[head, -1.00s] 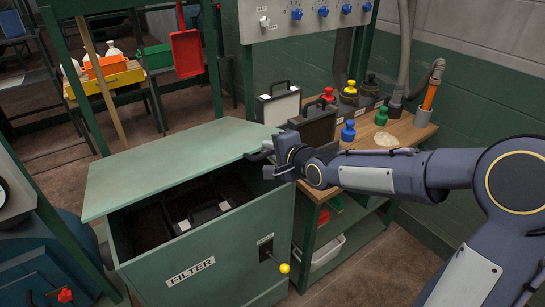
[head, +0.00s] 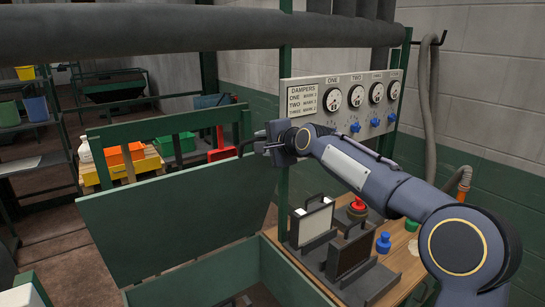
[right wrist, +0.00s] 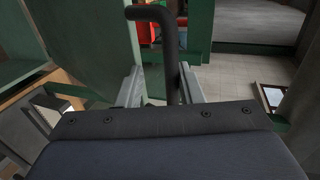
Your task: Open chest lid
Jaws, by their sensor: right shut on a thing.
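The green chest lid (head: 190,215) stands raised at a steep angle on the green chest (head: 312,272) in the head view. My right gripper (head: 262,146) is at the upper right edge of the lid. In the right wrist view, my right gripper (right wrist: 160,88) is shut on the dark bent handle (right wrist: 163,15), which passes between its fingers. The lid also fills the left part of the right wrist view (right wrist: 95,40). The chest's inside is mostly hidden below the lid. My left gripper is not in view.
A wooden bench (head: 405,262) right of the chest holds a dark case (head: 350,254), a white-faced case (head: 312,222) and blue knob (head: 383,243). A dampers panel (head: 345,100) stands behind. A green post (head: 285,130) rises close beside my right gripper.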

